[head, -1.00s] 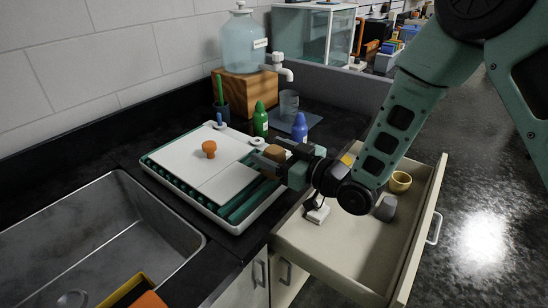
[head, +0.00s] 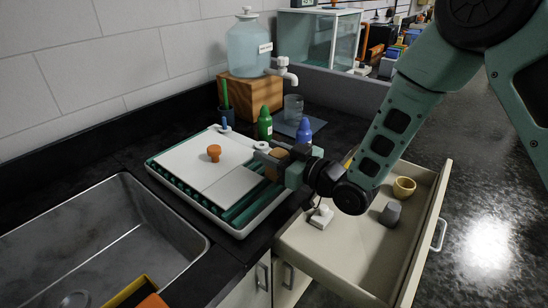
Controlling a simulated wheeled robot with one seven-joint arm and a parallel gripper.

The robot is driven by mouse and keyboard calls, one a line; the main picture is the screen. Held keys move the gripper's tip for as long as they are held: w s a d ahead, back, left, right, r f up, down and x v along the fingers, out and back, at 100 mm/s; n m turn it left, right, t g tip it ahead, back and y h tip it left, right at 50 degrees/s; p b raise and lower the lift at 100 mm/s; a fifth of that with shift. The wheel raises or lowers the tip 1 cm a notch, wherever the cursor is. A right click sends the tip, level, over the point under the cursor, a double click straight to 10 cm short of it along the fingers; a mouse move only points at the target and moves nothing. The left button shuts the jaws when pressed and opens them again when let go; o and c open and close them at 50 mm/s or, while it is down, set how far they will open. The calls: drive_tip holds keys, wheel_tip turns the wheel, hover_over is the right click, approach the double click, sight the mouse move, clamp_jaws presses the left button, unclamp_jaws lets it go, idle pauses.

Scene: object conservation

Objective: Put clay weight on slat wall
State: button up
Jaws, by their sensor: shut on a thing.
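My gripper (head: 279,160) is shut on a brown, clay-coloured block, which I take for the clay weight (head: 278,154). The fingers cover part of it. They are above the right side of a white tray (head: 240,232) with teal slats (head: 247,207) and white panels (head: 190,160). I cannot tell whether the block touches the tray. An orange knobbed piece (head: 213,153) stands on the panels. A blue-and-white piece (head: 225,126) and a white piece (head: 262,147) are at the tray's far side. I cannot tell for sure which part is the slat wall.
Green (head: 265,123) and blue (head: 304,131) bottles and a glass (head: 293,107) stand behind the gripper. A sink (head: 90,240) is at left.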

wheel_tip(320, 180, up, 9)
drive_tip(key=shift+f+b, duration=0.2)
drive_tip(key=shift+b, duration=0.15)
drive_tip(key=shift+w+d+r, duration=0.1)
drive_tip(key=shift+d+r, duration=0.1)
drive_tip(key=w+d+f+m+t+h, duration=0.25)
drive_tip(key=d+f+h, duration=0.2)
drive_tip(key=d, duration=0.65)
drive_tip(key=w+d+f+m+t+h, duration=0.15)
drive_tip(key=d+f+m+h, duration=0.3)
drive_tip(key=d, duration=0.65)
drive_tip(key=w+d+f+m+t+h, duration=0.25)
drive_tip(key=d+f+h, duration=0.2)
drive_tip(key=d, duration=0.55)
wheel_tip(320, 180, up, 14)
drive_tip(key=n+g+y+p, duration=0.3)
drive_tip(key=n+g+y, duration=0.3)
drive_tip(key=n+y, duration=0.5)
hover_over(275, 149)
drive_tip(key=shift+r+m+y, duration=0.1)
drive_tip(key=shift+m+y, duration=0.75)
drive_tip(key=shift+y, duration=0.3)
drive_tip(key=shift+s+a+g, duration=0.15)
drive_tip(key=shift+a+g, duration=0.1)
drive_tip(key=shift+f+p, duration=0.6)
drive_tip(key=shift+f, duration=4.3)
